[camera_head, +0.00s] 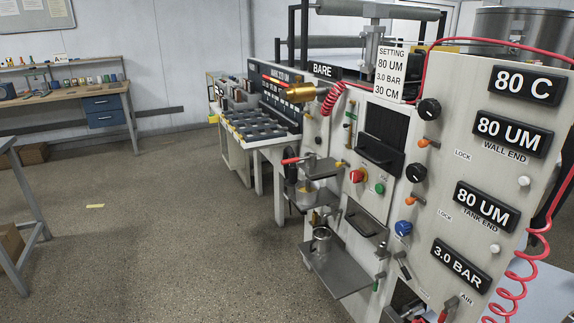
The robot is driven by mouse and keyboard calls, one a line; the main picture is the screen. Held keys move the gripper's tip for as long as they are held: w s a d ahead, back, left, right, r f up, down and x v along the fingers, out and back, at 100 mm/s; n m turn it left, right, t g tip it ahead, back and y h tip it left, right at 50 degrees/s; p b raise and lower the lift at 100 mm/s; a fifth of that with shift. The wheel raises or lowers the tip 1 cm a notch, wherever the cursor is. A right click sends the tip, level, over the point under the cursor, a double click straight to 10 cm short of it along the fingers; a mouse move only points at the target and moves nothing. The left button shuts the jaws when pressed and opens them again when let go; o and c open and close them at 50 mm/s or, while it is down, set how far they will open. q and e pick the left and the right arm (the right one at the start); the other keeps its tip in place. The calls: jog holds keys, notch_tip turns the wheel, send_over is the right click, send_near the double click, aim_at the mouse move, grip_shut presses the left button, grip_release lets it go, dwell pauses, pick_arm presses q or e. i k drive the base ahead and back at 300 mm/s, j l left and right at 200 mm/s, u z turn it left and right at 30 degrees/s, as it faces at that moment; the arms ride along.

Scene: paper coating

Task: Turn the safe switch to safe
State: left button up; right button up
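A white machine panel (455,115) fills the right side of the head view. I cannot read a label "safe" on any switch. A small dark lever (403,266) sits low on the panel, left of the "3.0 BAR" display (461,266). Which of these is the safe switch, I cannot tell. Neither of my grippers shows in the view.
Black knobs (429,109) and a blue knob (403,228) stand out from the panel. A red coiled hose (515,292) hangs at the lower right. Metal shelves (338,272) jut from the machine's left side. A workbench (60,98) stands at the back left.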

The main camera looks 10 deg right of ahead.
aim_at(357, 176)
jog(key=i+j+u, duration=0.2)
jog(key=i, duration=0.6)
jog(key=i+j+u, duration=0.2)
jog(key=i, duration=0.65)
